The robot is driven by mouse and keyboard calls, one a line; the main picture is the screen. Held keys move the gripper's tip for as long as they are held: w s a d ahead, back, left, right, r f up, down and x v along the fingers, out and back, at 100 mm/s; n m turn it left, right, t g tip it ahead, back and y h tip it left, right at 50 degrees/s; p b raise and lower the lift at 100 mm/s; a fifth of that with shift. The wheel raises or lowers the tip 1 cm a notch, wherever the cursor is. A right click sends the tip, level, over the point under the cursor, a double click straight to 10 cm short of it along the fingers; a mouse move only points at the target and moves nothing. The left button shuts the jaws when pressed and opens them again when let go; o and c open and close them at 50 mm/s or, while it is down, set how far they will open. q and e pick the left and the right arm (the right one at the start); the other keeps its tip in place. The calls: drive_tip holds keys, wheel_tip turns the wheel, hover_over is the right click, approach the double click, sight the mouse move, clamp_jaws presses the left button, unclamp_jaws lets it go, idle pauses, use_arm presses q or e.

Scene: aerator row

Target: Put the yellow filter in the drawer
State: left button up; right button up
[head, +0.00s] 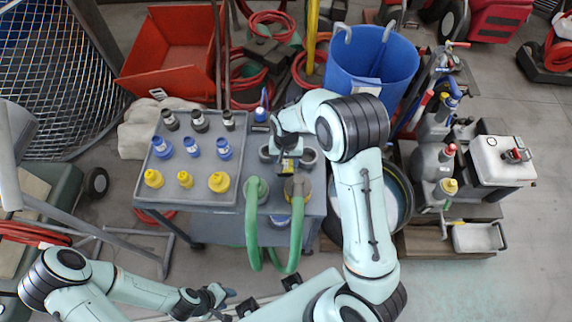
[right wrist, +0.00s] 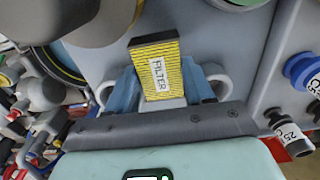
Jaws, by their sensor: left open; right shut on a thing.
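The yellow filter (right wrist: 156,72) is a flat block with a yellow pleated face, a dark edge and a white FILTER label. In the right wrist view it sits between the blue fingers of my right gripper (right wrist: 160,88), which is shut on it. In the head view, my right gripper (head: 287,158) is over the right part of the grey cart (head: 232,222), and the arm hides most of the filter. My left gripper (head: 217,293) is open and empty, low in front of the cart. I cannot make out a drawer clearly.
A grey tray (head: 204,163) on the cart's left holds rows of black, blue and yellow fittings. Green hoses (head: 253,225) hang over the cart's front. A blue bin (head: 372,62) and a red container (head: 172,50) stand behind.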

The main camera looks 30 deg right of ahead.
sight(286, 163)
drive_tip(key=shift+f, duration=1.5)
drive_tip(key=shift+f, duration=0.1)
drive_tip(key=o, duration=0.7)
drive_tip(key=shift+f, duration=0.1)
drive_tip(key=o, duration=0.4)
